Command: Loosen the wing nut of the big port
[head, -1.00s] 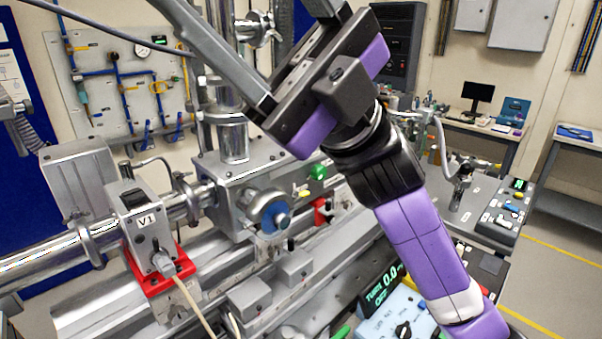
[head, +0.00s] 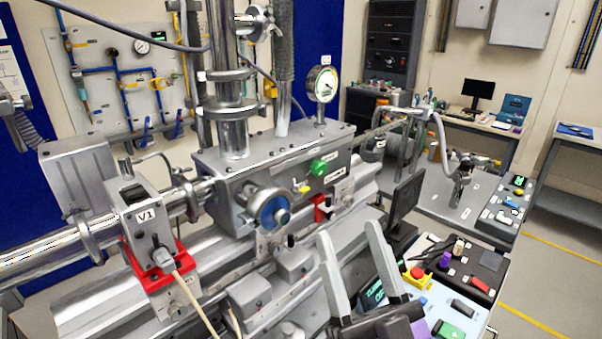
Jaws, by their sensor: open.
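My gripper (head: 352,238) shows at the bottom centre, with two long grey fingers pointing up and apart. It is open, with nothing seen between the fingers. The grey vacuum chamber (head: 215,175) stands left of and behind it. A thick steel vertical pipe (head: 232,138) with clamp rings (head: 230,112) rises from the chamber's top. A round port with a blue centre (head: 275,211) faces front on the chamber, left of my fingers and apart from them. I cannot make out a wing nut for certain, nor which port is the big one.
A pressure gauge (head: 322,84) stands on the chamber's right end. A green knob (head: 318,167) and a red block (head: 320,208) are on its front. The V1 valve (head: 143,217) is at left, with a cable. A dark monitor (head: 405,203) and control boxes (head: 468,262) stand right of my gripper.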

